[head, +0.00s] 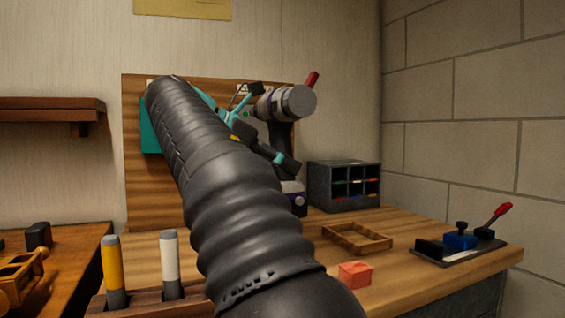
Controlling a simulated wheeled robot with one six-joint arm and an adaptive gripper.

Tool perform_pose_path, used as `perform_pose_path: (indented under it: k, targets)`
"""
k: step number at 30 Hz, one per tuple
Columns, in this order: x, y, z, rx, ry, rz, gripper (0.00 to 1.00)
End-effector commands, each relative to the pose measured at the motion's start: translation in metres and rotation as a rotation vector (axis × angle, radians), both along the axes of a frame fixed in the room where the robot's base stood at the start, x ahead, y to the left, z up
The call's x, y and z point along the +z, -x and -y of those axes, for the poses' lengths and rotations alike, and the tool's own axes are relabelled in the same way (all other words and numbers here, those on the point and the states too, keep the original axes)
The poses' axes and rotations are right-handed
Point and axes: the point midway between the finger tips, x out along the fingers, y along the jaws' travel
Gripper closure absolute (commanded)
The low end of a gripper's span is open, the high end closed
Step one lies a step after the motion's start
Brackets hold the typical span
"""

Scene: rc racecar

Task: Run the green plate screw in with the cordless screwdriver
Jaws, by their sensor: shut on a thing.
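The cordless screwdriver (298,103) has a grey round motor end, a dark handle and a battery foot with a purple detail. It is raised above the back of the bench, handle down and motor end toward me. My gripper (268,130), with teal and black parts, is shut on the screwdriver; my thick black arm hides part of the grip. A small green spot (245,113) shows just left of the screwdriver; I cannot tell whether it is the green plate screw. The screwdriver's tip and the plate are not clearly visible.
The wooden bench (400,262) holds a dark compartment box (344,185), an empty wooden tray (357,238), a red block (355,273) and a black fixture with a red-tipped lever (460,245). Yellow and white handled tools (169,262) stand front left. A wooden board (140,195) rises behind.

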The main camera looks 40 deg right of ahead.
Motion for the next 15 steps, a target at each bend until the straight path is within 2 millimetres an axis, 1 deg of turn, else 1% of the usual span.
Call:
perform_pose_path:
  k: [15]
  targets:
    - [0.002,-0.03,0.007,0.003,0.002,0.003,1.0]
